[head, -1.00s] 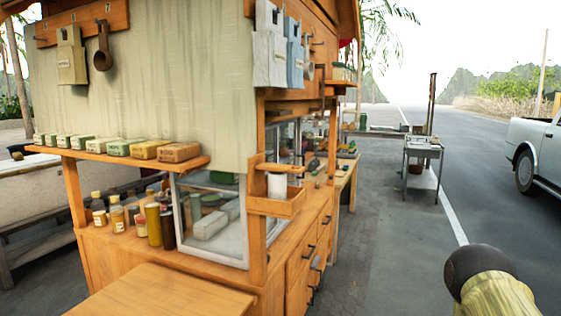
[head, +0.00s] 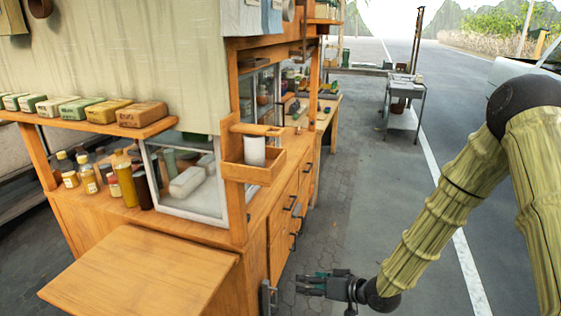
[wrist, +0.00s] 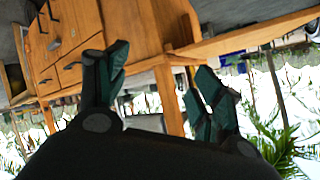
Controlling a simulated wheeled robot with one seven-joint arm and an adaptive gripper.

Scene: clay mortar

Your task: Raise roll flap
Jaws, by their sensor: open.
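A beige cloth panel (head: 120,62), which looks like the roll flap, hangs down over the upper side of the wooden stall.
A wooden side board (head: 140,285) juts out at the front of the stall. Bottles (head: 128,185) stand on the counter, and boxes (head: 142,114) line the shelf. A small corner caddy (head: 252,165) holds a white cup. Pavement right of the stall is clear up to a metal table (head: 405,100).

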